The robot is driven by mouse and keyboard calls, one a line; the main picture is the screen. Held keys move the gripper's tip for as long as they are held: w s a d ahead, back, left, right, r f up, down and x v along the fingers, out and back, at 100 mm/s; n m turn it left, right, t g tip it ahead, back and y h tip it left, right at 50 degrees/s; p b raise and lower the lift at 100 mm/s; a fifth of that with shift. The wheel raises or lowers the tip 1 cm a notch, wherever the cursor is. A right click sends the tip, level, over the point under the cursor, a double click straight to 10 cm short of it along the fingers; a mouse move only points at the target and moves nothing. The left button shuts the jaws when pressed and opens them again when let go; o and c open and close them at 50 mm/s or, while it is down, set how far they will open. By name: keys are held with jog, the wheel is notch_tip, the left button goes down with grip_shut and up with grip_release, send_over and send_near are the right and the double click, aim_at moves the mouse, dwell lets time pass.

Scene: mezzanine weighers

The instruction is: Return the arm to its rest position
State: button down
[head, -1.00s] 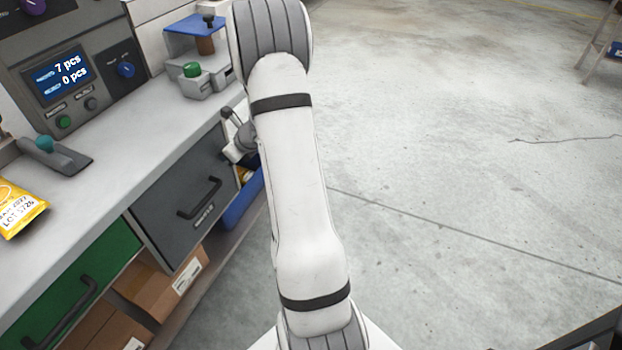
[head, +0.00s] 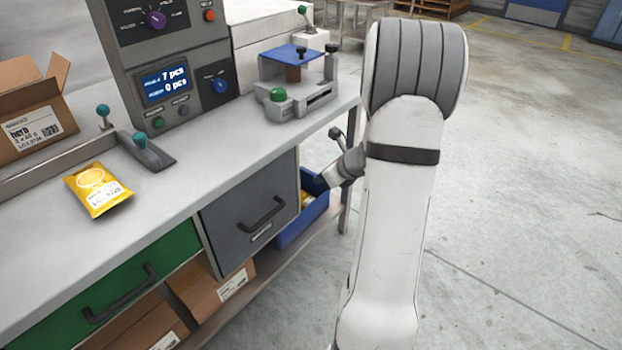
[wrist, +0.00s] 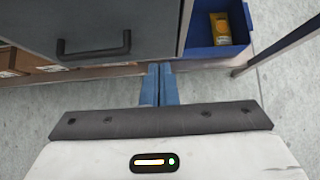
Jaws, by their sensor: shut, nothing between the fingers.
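My arm stretches up the right half of the head view, white with dark bands. Its wrist end shows at the bench's right end, beside the grey drawer (head: 252,208); the fingers are hidden there. In the wrist view my gripper (wrist: 159,78) has its two blue fingers together with nothing between them. The fingers are over the floor, apart from the grey drawer (wrist: 90,28) and left of the blue bin (wrist: 207,50). A yellow packet (wrist: 221,28) lies in that bin.
The bench top (head: 185,210) carries a yellow packet (head: 97,190), a control box (head: 166,85) reading 7 pcs and 0 pcs, a small fixture (head: 298,85) and an open carton (head: 35,115). Cardboard boxes (head: 212,290) sit below. The floor (head: 530,220) to the right is clear.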

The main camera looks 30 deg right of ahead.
jog(key=s+a+r+n+g+y+p, duration=0.1)
jog(key=s+a+r+n+g+p, duration=0.15)
jog(key=s+a+r+n, duration=0.45)
jog(key=s+a+r+n+g+p, duration=0.2)
jog(key=s+a+r+n+p, duration=0.15)
jog(key=a+r+n, duration=0.6)
jog(key=s+a+r+n+h+p, duration=0.2)
jog(key=s+r+n+p, duration=0.1)
jog(key=s+n, duration=0.3)
jog(key=s+a+r+n+g+h+p, duration=0.1)
jog(key=s+a+r+n+h+p, duration=0.1)
jog(key=s+r+n, duration=0.3)
jog(key=s+n+p, duration=0.1)
jog(key=n, duration=0.3)
jog(key=shift+s+a, duration=0.25)
jog(key=shift+s, duration=0.15)
